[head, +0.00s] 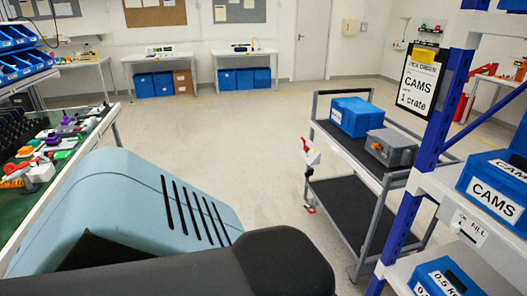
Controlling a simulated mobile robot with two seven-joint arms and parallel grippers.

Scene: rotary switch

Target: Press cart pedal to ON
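A grey-framed cart (371,151) with two black shelves stands right of centre. A small red part with a pale piece (310,208), which looks like the cart pedal, is low at the cart's near left corner. It is too small to tell whether it is pressed. Higher on the same side, a white box with a red-tipped lever (311,152) is fixed to the cart frame. Neither of my grippers shows in the head view. Large light blue and black parts of my own body fill the lower left and lower middle.
A blue crate (356,116) and a grey box (391,147) sit on the cart's top shelf. A blue-posted rack (436,125) with CAMS bins stands close on the right. A green-topped workbench (35,215) with parts is at left. The floor (235,135) left of the cart is clear.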

